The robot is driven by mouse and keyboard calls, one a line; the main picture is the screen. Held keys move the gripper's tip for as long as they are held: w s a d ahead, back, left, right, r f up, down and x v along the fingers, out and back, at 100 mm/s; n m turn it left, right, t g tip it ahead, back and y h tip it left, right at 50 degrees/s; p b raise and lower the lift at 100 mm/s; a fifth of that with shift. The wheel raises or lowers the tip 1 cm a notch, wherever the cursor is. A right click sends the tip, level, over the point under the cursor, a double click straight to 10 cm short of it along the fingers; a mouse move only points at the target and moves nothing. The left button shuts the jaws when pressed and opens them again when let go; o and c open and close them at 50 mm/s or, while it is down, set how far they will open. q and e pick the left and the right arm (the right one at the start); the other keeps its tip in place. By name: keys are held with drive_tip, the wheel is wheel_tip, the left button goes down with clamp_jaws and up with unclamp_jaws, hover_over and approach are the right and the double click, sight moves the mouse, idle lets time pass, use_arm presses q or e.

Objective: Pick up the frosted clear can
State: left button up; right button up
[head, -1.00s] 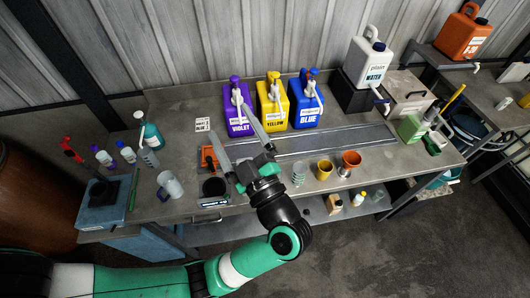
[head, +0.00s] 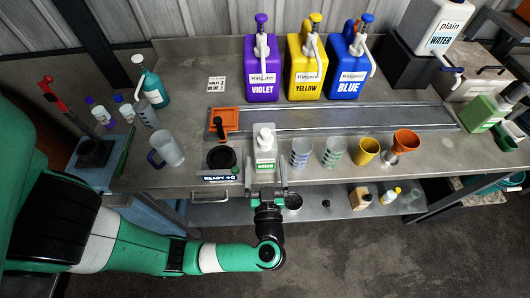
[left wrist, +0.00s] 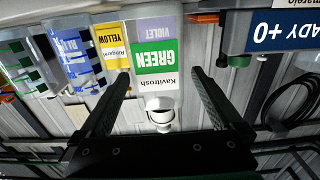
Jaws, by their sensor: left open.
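A frosted, whitish can (head: 264,139) with a white cap and a green label stands upright at the front of the bench in the head view. In the left wrist view the same can (left wrist: 158,25) appears upside down, its label reading GREEN. My left gripper (head: 266,165) is open, at the bench's front edge, with its fingers pointing at the can. In the left wrist view my left gripper (left wrist: 160,75) has one finger on each side of the can's image. Whether the can sits between the fingertips or just beyond them, I cannot tell. My right gripper is out of view.
Left of the can are a black round dish (head: 221,158) and the READY display (head: 219,179). Close on its right stand striped clear cups (head: 301,152), (head: 334,151) and a yellow cup (head: 366,151). Behind are a metal strip (head: 340,119) and violet, yellow and blue jugs.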

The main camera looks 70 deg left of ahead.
use_arm(q)
drive_tip(key=shift+w+a, duration=0.2)
drive_tip(key=shift+a, duration=0.35)
drive_tip(key=b+x, duration=0.1)
drive_tip(key=x, duration=0.1)
drive_tip(key=b+x, duration=0.1)
drive_tip(key=x, duration=0.1)
drive_tip(key=shift+w+a+f, duration=0.1)
drive_tip(key=shift+a+f, duration=0.1)
drive_tip(key=shift+f, duration=0.05)
drive_tip(key=shift+w+a+r, duration=0.15)
drive_tip(key=shift+w+a, duration=0.05)
drive_tip(key=shift+a, duration=0.2)
drive_tip(key=c, duration=1.3)
